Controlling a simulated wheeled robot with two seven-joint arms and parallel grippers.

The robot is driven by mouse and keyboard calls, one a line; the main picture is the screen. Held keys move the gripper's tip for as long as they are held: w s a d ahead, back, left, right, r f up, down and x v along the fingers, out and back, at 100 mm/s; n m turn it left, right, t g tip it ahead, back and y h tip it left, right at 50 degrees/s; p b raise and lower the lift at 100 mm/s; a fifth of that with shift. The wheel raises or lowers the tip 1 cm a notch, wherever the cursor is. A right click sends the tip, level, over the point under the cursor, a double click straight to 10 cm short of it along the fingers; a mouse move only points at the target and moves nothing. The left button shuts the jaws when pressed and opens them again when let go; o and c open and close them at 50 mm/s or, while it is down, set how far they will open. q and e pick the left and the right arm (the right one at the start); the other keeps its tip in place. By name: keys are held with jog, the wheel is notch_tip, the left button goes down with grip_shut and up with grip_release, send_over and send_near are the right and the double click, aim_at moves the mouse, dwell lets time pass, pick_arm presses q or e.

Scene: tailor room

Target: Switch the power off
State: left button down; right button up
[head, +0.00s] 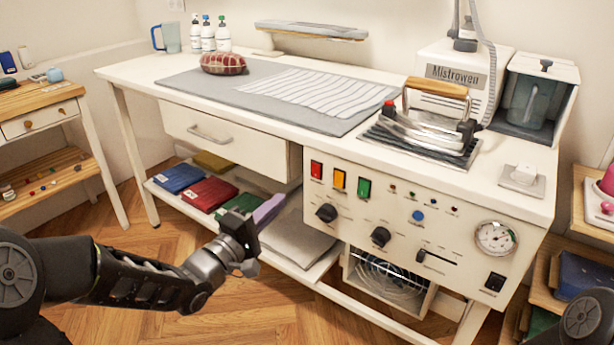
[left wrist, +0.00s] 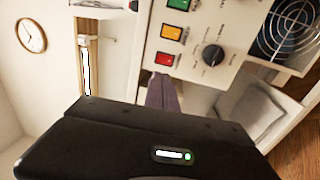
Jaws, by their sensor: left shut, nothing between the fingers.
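The ironing station's front panel (head: 460,245) carries a red (head: 316,169), an orange (head: 340,179) and a green (head: 364,187) rectangular button at its upper left. A black rocker switch (head: 495,282) sits at the lower right, under the round gauge (head: 496,237). Which control is the power switch cannot be told from labels. My left gripper (head: 243,262) is shut and empty, in front of the lower shelf, left of and below the panel, touching no control. In the left wrist view the red button (left wrist: 165,59) and a black knob (left wrist: 212,55) show. My right gripper is out of view.
An iron (head: 430,125) rests on its stand on the tabletop. A drawer (head: 220,135) and a shelf of folded cloths (head: 207,193) are left of the panel. The floor in front is free.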

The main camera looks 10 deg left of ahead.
aim_at(315, 167)
pick_arm(q)
jog(key=b+x, duration=0.2)
jog(key=x, duration=0.9)
jog(key=shift+w+d, duration=0.1)
jog(key=shift+w, duration=0.25)
jog(key=shift+r, duration=0.1)
